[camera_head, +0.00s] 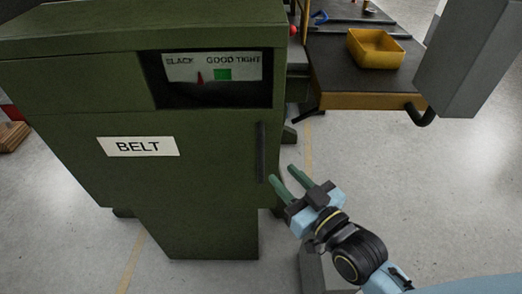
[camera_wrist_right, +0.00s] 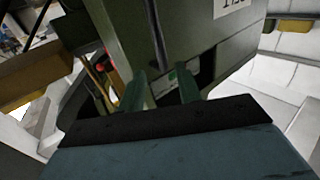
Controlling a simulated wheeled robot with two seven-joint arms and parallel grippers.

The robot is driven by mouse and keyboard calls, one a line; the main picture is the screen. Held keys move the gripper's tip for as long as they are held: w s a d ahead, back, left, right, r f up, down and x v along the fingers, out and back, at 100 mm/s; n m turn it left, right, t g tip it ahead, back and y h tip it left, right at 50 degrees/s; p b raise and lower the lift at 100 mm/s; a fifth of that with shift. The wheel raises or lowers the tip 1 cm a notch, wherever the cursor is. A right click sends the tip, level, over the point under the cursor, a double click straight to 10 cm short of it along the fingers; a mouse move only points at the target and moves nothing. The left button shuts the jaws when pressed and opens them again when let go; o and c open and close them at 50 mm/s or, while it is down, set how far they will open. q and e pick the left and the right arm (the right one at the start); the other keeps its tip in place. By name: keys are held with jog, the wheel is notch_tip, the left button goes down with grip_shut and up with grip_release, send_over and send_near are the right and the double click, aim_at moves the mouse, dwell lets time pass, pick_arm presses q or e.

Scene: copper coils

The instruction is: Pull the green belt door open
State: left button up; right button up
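The green belt door (camera_head: 190,185) is the front of a dark green cabinet with a white BELT label (camera_head: 139,146). It looks shut. Its dark vertical handle (camera_head: 261,152) is near the door's right edge. My right gripper (camera_head: 282,174) is open and empty, its two green fingers pointing up and left, just right of the handle's lower end. In the right wrist view the handle (camera_wrist_right: 156,32) lines up between the spread fingertips (camera_wrist_right: 161,78), and looks to be beyond them. I cannot tell the exact gap. My left gripper is not in view.
A gauge window (camera_head: 212,78) reading SLACK, GOOD, TIGHT sits above the door. A table with a yellow bin (camera_head: 375,48) stands at the back right, and a grey box-shaped part (camera_head: 472,55) is at the upper right. The floor right of the cabinet is mostly clear.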

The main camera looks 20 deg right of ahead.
aim_at(263, 154)
jog(key=x, duration=1)
jog(key=shift+f, duration=0.1)
grip_shut()
jog(key=shift+s, duration=0.1)
